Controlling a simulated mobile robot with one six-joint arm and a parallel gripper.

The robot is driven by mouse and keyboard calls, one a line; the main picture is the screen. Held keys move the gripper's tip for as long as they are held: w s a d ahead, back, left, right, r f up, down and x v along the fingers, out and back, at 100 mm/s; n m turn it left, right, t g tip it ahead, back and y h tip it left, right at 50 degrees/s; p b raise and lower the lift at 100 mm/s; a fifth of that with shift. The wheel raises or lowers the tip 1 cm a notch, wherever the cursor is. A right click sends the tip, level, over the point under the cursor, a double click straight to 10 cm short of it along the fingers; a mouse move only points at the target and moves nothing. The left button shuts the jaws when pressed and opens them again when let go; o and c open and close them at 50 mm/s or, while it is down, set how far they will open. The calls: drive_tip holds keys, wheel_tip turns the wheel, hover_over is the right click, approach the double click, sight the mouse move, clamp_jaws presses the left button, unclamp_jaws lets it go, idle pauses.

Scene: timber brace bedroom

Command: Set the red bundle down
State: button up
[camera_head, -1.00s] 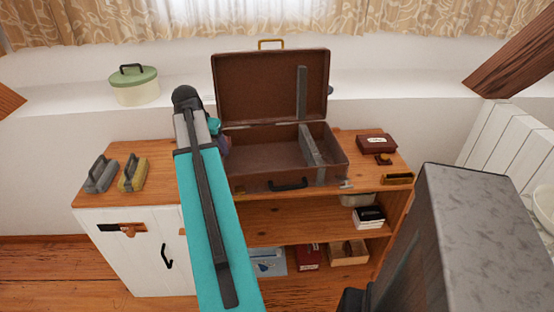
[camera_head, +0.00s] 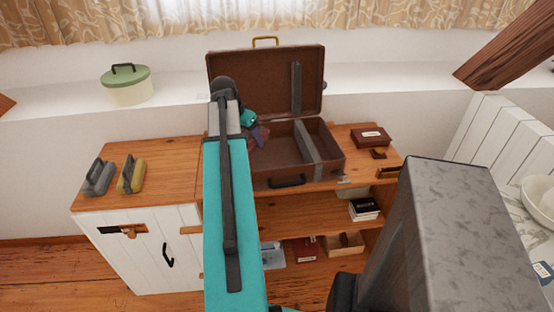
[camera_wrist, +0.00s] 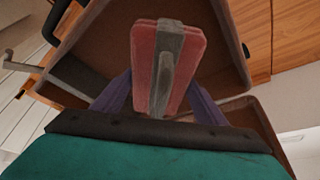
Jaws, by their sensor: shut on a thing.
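The red bundle (camera_wrist: 143,60) is a flat red block with a grey band and grey handle. In the wrist view it is between the purple fingers of my gripper (camera_wrist: 161,100), which is shut on it. In the head view my gripper (camera_head: 259,136) is over the left part of the open brown suitcase (camera_head: 325,157), and my arm hides much of that side. In the wrist view the suitcase (camera_wrist: 215,70) lies beneath the bundle. I cannot tell whether the bundle touches the suitcase floor.
A grey divider (camera_head: 307,145) splits the suitcase interior. The lid (camera_head: 268,82) stands open at the back. On the wooden top are a grey brush-like block (camera_head: 99,177), a yellow one (camera_head: 132,174) and a dark red box (camera_head: 371,138). A green-lidded pot (camera_head: 126,86) stands on the ledge.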

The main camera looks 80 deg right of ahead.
drive_tip(key=shift+f, duration=0.1)
drive_tip(key=shift+f+p, duration=0.45)
drive_tip(key=shift+f, duration=2.55)
drive_tip(key=shift+f, duration=1.9)
drive_tip(key=shift+f, duration=0.15)
drive_tip(key=o, duration=1.2)
drive_tip(key=shift+o, duration=0.2)
drive_tip(key=shift+b+v, duration=0.35)
drive_tip(key=shift+v, duration=5.8)
